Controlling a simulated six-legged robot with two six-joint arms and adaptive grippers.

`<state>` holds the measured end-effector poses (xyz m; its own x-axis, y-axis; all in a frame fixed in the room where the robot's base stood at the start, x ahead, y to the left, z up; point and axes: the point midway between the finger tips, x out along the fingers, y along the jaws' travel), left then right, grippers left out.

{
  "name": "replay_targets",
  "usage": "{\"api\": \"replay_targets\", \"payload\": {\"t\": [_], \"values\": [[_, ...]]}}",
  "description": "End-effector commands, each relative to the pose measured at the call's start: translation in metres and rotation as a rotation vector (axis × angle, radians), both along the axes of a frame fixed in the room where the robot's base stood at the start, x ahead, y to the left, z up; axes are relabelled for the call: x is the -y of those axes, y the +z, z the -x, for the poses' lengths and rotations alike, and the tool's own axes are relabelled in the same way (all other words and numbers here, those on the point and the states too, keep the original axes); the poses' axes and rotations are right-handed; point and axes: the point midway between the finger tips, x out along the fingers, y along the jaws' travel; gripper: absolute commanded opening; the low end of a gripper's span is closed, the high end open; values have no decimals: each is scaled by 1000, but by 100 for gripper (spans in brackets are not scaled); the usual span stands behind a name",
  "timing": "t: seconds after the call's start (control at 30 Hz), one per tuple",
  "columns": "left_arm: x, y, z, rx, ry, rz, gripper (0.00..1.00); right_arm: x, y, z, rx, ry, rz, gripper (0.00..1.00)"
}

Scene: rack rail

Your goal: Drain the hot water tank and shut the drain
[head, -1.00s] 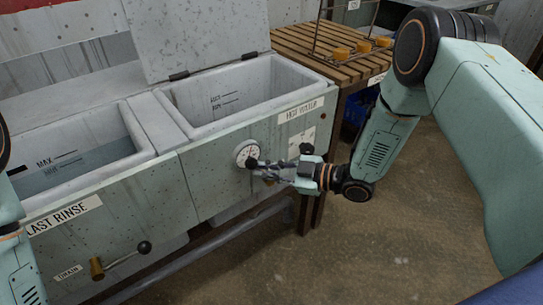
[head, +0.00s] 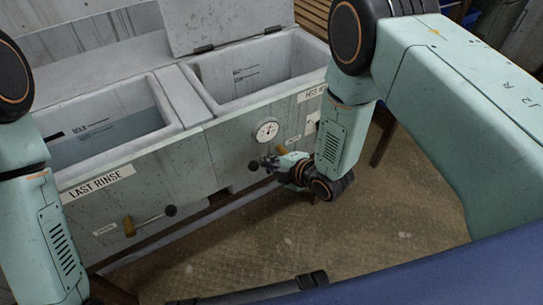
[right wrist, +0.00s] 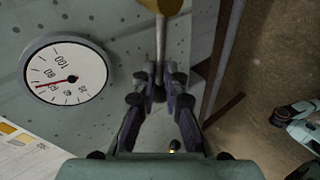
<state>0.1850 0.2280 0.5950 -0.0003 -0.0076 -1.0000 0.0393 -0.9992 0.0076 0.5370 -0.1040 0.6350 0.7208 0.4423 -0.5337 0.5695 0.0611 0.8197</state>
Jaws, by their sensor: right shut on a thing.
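The hot water tank (head: 204,74) is the right one of two grey tanks; level marks show on its inner wall, no water surface shows, and its bottom is hidden. Its brass drain valve (head: 282,150) sits on the front panel below a round dial (head: 265,130). The valve also shows in the right wrist view (right wrist: 162,4). My right gripper (head: 268,163) is shut on the drain lever just below the valve; the lever's black knob (head: 253,166) sticks out to the left. In the wrist view the lever's rod (right wrist: 160,92) lies between the fingers. My left gripper is out of view.
The last rinse tank (head: 175,127) at left holds water. Its own brass drain valve (head: 129,226) has a lever with a black knob (head: 170,211) pointing right. A raised lid (head: 230,20) stands behind the hot water tank. The floor (head: 270,235) in front is clear.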

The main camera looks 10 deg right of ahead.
Motion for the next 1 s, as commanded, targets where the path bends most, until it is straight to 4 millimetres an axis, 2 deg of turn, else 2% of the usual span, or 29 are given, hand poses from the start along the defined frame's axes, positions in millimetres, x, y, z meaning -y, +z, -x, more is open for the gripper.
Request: {"api": "replay_targets", "payload": {"t": [0.33,0.93,0.97,1.0], "values": [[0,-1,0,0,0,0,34,-1,-13,3,46,2,142,0],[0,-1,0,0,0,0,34,0,-15,3,54,1,173,0],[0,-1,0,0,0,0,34,0,-15,3,54,1,173,13],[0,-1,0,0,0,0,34,0,-15,3,55,1,172,16]]}}
